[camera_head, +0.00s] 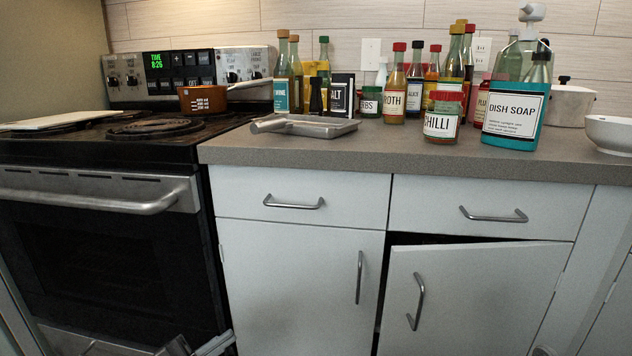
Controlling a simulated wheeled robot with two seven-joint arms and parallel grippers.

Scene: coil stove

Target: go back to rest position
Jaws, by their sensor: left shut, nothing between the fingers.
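My left gripper (178,346) shows only in part at the bottom edge, in front of the lower oven door. It is shut with nothing in it, low and apart from the counter. My right gripper is not clearly in view; a small grey piece at the bottom right edge is too cut off to tell.
The stove (100,135) stands at left, with an orange pot (203,99) on it. The counter (400,155) holds bottles, a grey tray (304,125), dish soap (514,118) and a white bowl (610,134). The right lower cabinet door (470,300) is slightly ajar.

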